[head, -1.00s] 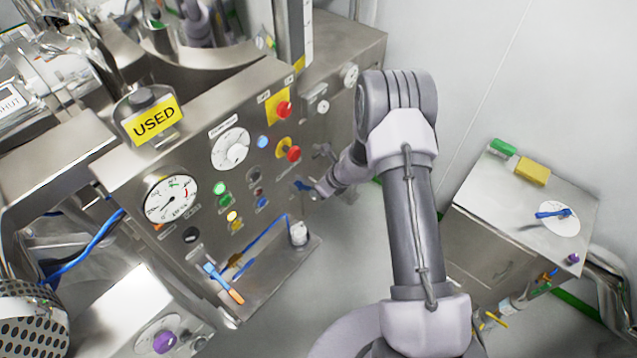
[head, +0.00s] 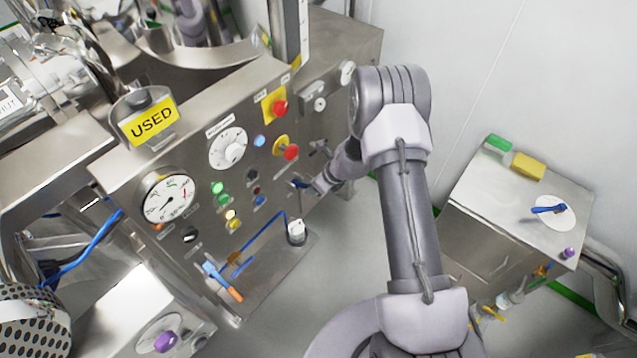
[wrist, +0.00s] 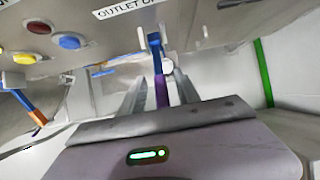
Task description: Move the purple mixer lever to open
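A lever, blue at its upper part (wrist: 154,45) and purple lower down (wrist: 161,88), stands between the fingers of my gripper (wrist: 160,78) in the wrist view. The two fingers are apart, with gaps showing beside the lever, so my gripper is open around it. In the head view the blue part of this lever (head: 300,184) shows on the steel panel, just left of my gripper (head: 315,187), which is small and partly hidden by my arm. The purple part is not clear there. The label above reads "OUTLET" and is cut off.
The steel panel (head: 110,172) carries a gauge (head: 169,199), buttons and red emergency stops. A blue-and-orange lever (head: 222,281) sticks out lower left. A purple knob (head: 165,341) sits at bottom left. A steel cabinet (head: 490,205) stands right, with open floor between.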

